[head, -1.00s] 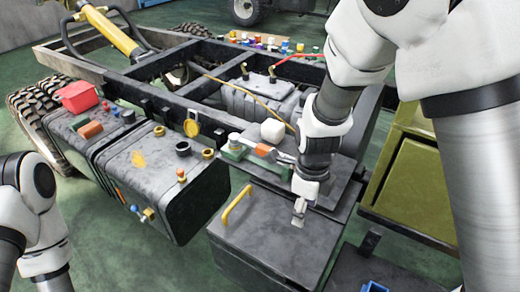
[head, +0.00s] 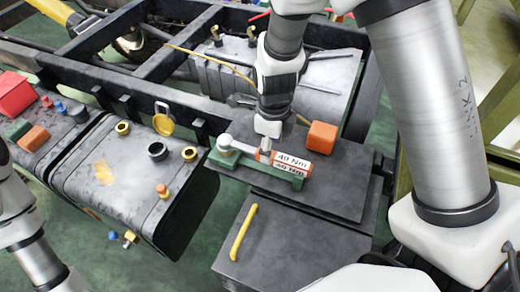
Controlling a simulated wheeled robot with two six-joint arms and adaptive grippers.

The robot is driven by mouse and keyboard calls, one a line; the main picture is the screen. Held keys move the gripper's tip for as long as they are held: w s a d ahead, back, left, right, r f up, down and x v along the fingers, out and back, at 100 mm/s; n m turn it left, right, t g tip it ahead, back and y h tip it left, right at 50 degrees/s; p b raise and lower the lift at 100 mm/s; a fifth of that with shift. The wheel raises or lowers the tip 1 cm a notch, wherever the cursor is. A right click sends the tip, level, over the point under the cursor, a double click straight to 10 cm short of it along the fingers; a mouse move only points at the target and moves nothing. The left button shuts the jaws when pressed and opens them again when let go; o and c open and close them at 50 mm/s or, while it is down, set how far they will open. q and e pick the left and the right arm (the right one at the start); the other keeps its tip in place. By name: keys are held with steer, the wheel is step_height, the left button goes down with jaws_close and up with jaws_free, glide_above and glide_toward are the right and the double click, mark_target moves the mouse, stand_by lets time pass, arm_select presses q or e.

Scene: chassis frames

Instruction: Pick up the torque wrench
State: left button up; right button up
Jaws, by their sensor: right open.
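The torque wrench (head: 290,161) lies on a green holder (head: 285,178) on a dark flat plate. It has a round silver head at its left end and an orange and white handle marked "40 Nm". My right gripper (head: 265,153) points down over the wrench's middle, just left of the label. Its fingers are small here and cover part of the wrench; I cannot tell whether they touch it. It is open. My left arm shows at the left edge, but its gripper is outside the picture.
An orange block (head: 322,136) stands on the plate behind the wrench. A dark box with a yellow handle (head: 243,232) is in front. A grey tank (head: 120,175) with caps and loose small parts is at left. Black frame rails (head: 165,103) run behind.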

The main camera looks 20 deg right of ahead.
steer(key=f, duration=0.2)
steer(key=w+f, duration=0.1)
steer(key=f, duration=0.1)
steer(key=shift+f+b, duration=0.3)
steer(key=shift+b, duration=0.05)
steer(key=shift+s+r, duration=0.1)
steer(key=shift+s, duration=0.2)
steer(key=c, duration=0.4)
jaws_close()
steer(key=shift+r, duration=0.1)
